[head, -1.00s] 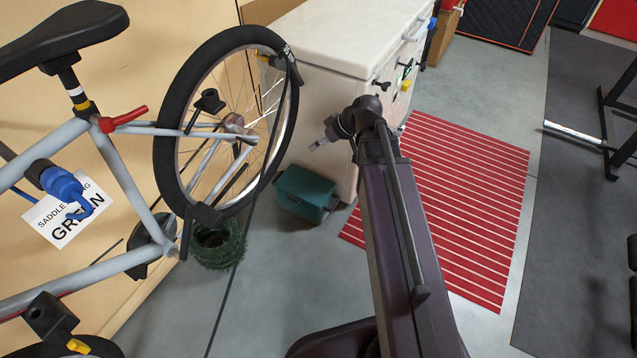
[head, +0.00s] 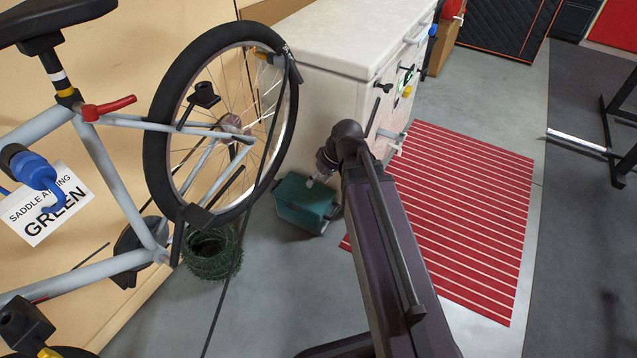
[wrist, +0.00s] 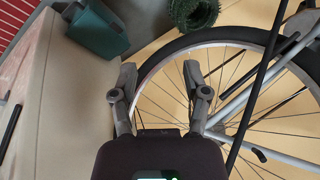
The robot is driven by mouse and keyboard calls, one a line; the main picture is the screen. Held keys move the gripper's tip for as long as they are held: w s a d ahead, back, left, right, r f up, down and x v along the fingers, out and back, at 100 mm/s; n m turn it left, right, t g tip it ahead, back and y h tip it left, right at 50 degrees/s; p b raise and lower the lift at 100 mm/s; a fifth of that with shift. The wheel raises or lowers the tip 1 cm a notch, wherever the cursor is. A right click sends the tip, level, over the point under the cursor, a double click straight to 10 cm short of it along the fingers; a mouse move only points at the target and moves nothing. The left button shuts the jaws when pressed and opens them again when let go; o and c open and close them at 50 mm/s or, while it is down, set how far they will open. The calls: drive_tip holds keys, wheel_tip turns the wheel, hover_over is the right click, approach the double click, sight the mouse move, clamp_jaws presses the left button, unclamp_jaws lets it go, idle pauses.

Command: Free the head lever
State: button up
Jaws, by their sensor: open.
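A red lever (head: 108,107) sits on the bicycle frame (head: 112,175) below the saddle; I cannot tell whether it is the head lever. A blue hook-shaped part (head: 38,172) stands in front of a sign at the left. My gripper (head: 316,180) is in front of the white cabinet, right of the bicycle wheel (head: 157,150) and well apart from the red lever. The red lever is out of the wrist view.
The white cabinet (head: 345,45) stands close beside my arm, with black levers on its side. A green box (head: 300,203) and a dark green coil (head: 212,255) lie on the floor below. A red striped mat (head: 465,210) lies at right.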

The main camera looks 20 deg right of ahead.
idle(0.4)
drive_tip(key=n+t+p, duration=0.1)
drive_tip(key=n+p, duration=0.5)
drive_tip(key=p, duration=2.8)
approach(298, 73)
wheel_tip(298, 73, up, 3)
drive_tip(key=s, duration=0.1)
drive_tip(key=shift+d+r+h, duration=0.15)
drive_tip(key=shift+r+h, duration=0.1)
drive_tip(key=shift+h, duration=0.15)
drive_tip(key=shift+f+b, duration=0.25)
drive_tip(key=shift+b, duration=0.15)
drive_tip(key=b+x, duration=1.2)
drive_tip(key=x, duration=0.1)
drive_tip(key=shift+w+f, duration=0.1)
drive_tip(key=shift+w, duration=0.1)
clamp_jaws()
